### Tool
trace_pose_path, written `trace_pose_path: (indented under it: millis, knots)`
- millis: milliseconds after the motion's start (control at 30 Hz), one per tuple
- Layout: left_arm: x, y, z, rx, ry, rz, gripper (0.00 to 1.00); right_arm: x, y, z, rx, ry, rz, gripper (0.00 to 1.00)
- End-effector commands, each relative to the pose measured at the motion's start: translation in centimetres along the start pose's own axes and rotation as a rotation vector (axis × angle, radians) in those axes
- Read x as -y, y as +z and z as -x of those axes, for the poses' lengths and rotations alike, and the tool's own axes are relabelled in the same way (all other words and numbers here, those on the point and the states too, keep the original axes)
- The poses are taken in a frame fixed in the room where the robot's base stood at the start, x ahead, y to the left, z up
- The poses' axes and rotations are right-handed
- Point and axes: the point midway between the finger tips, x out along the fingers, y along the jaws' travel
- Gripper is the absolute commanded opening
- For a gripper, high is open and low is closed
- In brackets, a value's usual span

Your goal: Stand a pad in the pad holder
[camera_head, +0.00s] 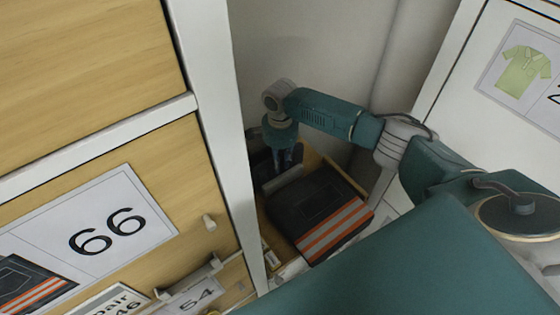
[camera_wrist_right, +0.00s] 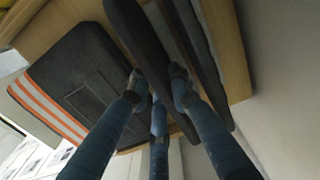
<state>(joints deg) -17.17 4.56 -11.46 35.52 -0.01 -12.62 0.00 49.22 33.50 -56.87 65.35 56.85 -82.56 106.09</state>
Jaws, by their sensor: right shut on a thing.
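My right gripper (camera_head: 287,168) reaches down into a wooden compartment. In the right wrist view, its blue fingers (camera_wrist_right: 163,92) are shut on a dark, slab-like pad (camera_wrist_right: 140,35). The pad is on edge, and part of it is hidden by the fingers. Another dark slab (camera_wrist_right: 203,55) stands close beside it on the right, by the wooden wall of what looks like the pad holder (camera_wrist_right: 236,60). Whether the held pad touches the floor beneath cannot be told. My left gripper is not in view.
A folded dark garment with orange stripes (camera_head: 318,212) lies right beside the gripper. A white post (camera_head: 222,130) and wooden fronts with a "66" label (camera_head: 105,230) stand at left. A grey wall (camera_head: 310,45) is behind. A white panel with a green-shirt picture (camera_head: 524,65) is at right.

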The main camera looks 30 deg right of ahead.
Motion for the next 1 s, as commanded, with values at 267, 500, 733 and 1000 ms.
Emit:
trace_pose_path:
  millis: [267,500,733,1000]
  knots:
    - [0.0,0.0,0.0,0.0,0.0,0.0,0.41,0.0,0.0,0.0,0.0,0.0,0.0,0.41]
    - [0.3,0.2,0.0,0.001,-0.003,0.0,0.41,0.0,0.0,0.4,0.0,-0.001,0.0,0.41]
    - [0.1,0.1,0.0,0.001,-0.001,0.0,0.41,0.1,0.0,4.1,0.001,-0.005,0.001,0.41]
    - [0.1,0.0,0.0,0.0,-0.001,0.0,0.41,0.1,0.0,9.6,-0.001,-0.003,0.001,0.41]
